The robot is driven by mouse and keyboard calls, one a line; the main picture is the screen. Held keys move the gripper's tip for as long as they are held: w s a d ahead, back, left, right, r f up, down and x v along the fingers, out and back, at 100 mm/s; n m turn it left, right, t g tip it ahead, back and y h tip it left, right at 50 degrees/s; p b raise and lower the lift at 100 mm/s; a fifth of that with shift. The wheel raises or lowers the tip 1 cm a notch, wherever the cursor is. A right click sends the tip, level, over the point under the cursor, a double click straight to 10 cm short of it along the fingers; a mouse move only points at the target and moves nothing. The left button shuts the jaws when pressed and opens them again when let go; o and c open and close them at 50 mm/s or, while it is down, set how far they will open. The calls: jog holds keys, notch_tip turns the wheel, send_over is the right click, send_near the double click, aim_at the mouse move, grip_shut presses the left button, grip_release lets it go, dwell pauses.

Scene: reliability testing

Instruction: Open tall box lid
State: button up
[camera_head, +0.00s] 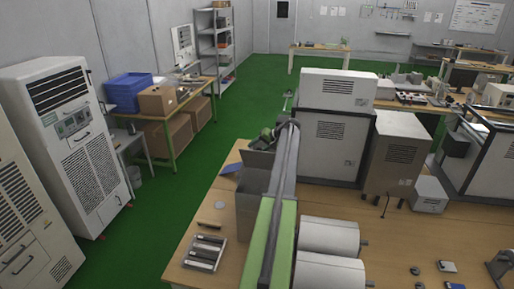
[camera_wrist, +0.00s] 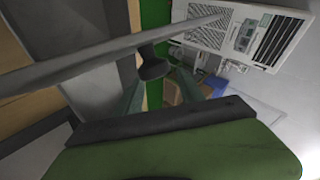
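A tall grey box (camera_head: 247,207) stands on the wooden table, partly hidden behind my arm. A dark grey panel (camera_head: 257,160) rises at its top and looks like a raised lid or flap; its exact angle is unclear. My gripper (camera_head: 268,135) is above and beyond the box's top in the head view, mostly hidden by my arm. In the wrist view, the gripper's greenish fingers (camera_wrist: 157,88) are spread apart with nothing clearly held between them. A thin grey panel edge (camera_wrist: 95,58) runs diagonally across the left of that view, close to the fingers. Contact cannot be told.
White cylinders (camera_head: 328,250) lie right of my arm, and a slotted tray (camera_head: 205,252) lies left of the box. Large machines (camera_head: 335,122) stand behind to the right. Green floor (camera_head: 150,225) is clear left of the table.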

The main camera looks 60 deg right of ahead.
jog(key=p+v, duration=0.5)
jog(key=v, duration=0.2)
jog(key=shift+s+r, duration=0.15)
jog(key=shift+s, duration=0.1)
dwell(0.3)
